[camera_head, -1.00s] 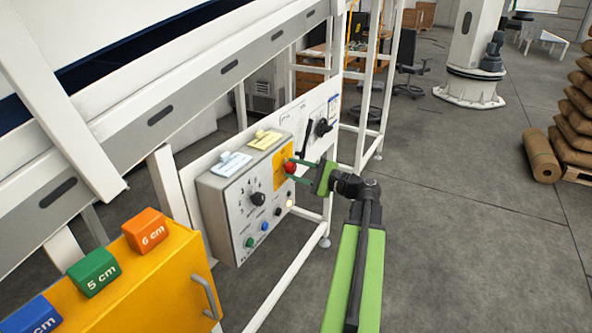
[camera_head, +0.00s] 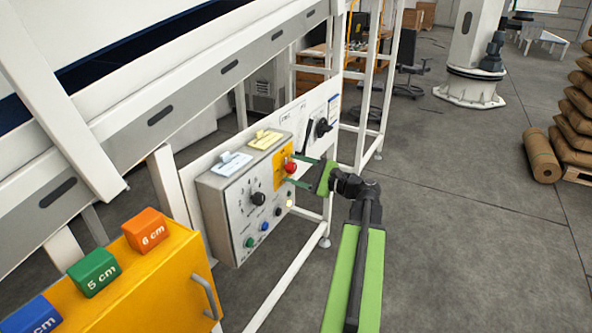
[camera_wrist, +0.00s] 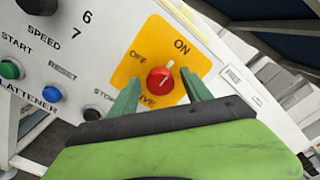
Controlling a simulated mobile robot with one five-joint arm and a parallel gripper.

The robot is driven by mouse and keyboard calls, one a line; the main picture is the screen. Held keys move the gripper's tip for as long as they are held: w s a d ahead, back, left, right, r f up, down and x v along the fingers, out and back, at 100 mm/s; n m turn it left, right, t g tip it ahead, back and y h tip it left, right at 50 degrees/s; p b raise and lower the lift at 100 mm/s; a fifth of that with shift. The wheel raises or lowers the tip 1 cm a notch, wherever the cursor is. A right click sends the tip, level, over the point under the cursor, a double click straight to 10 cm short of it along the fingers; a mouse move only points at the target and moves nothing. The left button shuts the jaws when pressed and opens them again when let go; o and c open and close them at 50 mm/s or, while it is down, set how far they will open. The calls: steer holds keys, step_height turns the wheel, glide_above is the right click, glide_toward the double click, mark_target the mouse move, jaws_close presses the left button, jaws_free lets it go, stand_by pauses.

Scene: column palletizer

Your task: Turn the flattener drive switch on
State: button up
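The flattener drive switch is a red round knob (camera_wrist: 160,81) on a yellow plate (camera_wrist: 133,67) at the right end of the grey control box. In the wrist view its white mark points up and right, toward the word ON. The word OFF is to the upper left; the lower label is partly hidden by a finger. The knob also shows in the head view (camera_head: 291,168). My gripper (camera_wrist: 160,90) is open, with one green finger on each side of the knob and gaps visible between. It also shows in the head view (camera_head: 297,170).
The control box (camera_head: 228,205) carries a black speed dial (camera_head: 258,198), several coloured buttons and tags on top. A black handle switch (camera_head: 322,128) is on the white panel behind it. A yellow cabinet (camera_head: 170,275) with coloured blocks is at the lower left. Open floor lies to the right.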

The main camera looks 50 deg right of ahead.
steer(key=v, duration=1.7)
steer(key=shift+s, duration=0.2)
steer(key=shift+f, duration=0.1)
